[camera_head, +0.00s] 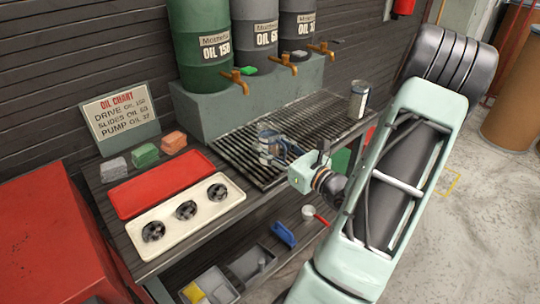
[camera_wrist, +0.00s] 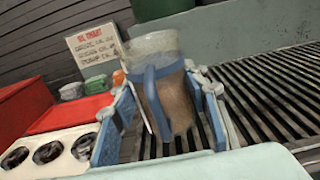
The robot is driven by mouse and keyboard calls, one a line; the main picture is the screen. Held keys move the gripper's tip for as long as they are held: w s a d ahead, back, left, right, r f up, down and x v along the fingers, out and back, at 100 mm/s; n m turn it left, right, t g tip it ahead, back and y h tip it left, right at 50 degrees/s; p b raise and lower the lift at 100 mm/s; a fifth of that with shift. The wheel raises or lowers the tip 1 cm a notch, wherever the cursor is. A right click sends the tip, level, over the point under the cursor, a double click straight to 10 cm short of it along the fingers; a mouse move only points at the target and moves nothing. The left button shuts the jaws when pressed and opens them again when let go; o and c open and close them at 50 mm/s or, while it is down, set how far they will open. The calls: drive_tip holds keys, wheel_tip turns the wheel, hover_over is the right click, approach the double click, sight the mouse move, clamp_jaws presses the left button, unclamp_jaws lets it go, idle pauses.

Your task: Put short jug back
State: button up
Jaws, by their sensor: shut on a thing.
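A see-through jug with a blue handle (camera_wrist: 168,95) is between the two fingers of my gripper (camera_wrist: 158,120) in the wrist view. It stands roughly upright with a slight tilt; its lower part looks brownish. In the head view the same jug (camera_head: 265,157) is over the slatted drain grate (camera_head: 230,150), partly hidden by my gripper (camera_head: 272,143). I cannot tell whether its base touches the grate. A second, taller-looking jug (camera_head: 359,98) stands at the far right end of the grate.
Green and grey oil drums with brass taps (camera_head: 238,82) stand behind the grate. A red tray (camera_head: 162,183), a cream tray with three dark round parts (camera_head: 190,212), coloured blocks (camera_head: 145,155) and an oil chart (camera_head: 118,114) lie left. A lower shelf holds a blue item (camera_head: 284,235).

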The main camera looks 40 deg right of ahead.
drive_tip(key=shift+w+d+f, duration=0.15)
drive_tip(key=shift+w+f, duration=0.05)
drive_tip(key=shift+f, duration=0.15)
drive_tip(key=shift+f+b, duration=0.4)
drive_tip(key=shift+f, duration=1)
drive_tip(key=shift+f, duration=0.2)
drive_tip(key=o, duration=1.4)
drive_tip(key=shift+r, duration=0.1)
